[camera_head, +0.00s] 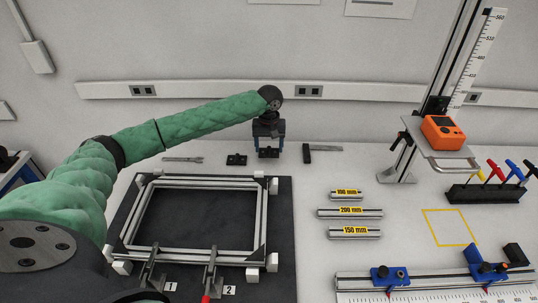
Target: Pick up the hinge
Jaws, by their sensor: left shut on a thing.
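My left gripper (268,146) hangs down at the back of the table, at the end of my green-sleeved arm. It is shut on a small dark hinge (268,154), which shows only partly between and below its fingers. The hinge is at about table height; I cannot tell whether it touches the table. A second small black hinge-like piece (236,160) lies on the table just left of the gripper, apart from it. My right gripper is not in view.
An aluminium frame (152,214) lies on a black mat (282,235) in front.

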